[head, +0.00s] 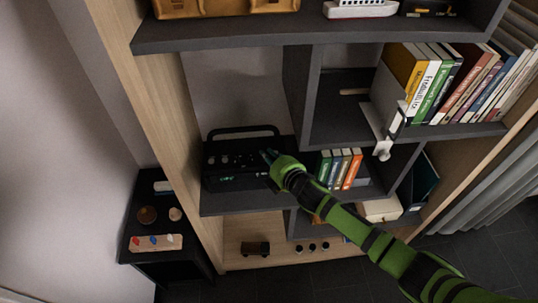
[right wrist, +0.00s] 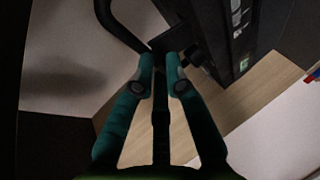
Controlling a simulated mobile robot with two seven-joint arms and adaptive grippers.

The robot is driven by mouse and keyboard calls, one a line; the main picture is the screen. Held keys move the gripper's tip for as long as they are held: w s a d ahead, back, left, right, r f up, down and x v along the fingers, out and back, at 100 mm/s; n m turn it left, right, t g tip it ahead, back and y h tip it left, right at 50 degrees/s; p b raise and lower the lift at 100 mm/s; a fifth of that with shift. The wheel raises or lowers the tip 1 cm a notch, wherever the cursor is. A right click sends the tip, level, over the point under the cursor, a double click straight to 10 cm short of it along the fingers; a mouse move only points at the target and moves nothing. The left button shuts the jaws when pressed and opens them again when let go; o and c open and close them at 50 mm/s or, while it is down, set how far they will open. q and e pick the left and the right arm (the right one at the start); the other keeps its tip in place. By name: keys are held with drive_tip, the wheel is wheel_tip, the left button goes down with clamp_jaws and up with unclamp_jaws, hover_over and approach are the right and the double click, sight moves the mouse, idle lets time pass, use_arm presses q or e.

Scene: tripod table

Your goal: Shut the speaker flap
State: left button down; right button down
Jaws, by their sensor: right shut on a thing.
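The black speaker (head: 225,182) stands on a middle shelf at the left of the shelving unit, its looped carry handle (head: 243,129) upright. Small knobs or buttons show on its upper face. My right gripper (head: 268,155) is at the speaker's right end, touching or almost touching it. In the right wrist view its two teal fingers (right wrist: 165,62) are close together on a thin dark part beside the speaker body (right wrist: 225,35). That part seems to be the speaker flap, but it is mostly hidden. How far the flap stands open cannot be told. My left gripper is not in view.
Several small books (head: 340,168) stand just right of my right gripper. A shelf board (head: 220,34) runs above the speaker. A white bookend-like piece (head: 382,150) juts out at the right. A small black table (head: 140,215) stands at the lower left.

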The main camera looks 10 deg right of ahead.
drive_tip(key=c, duration=1.2)
unclamp_jaws()
drive_tip(key=shift+c, duration=0.2)
drive_tip(key=v, duration=1.2)
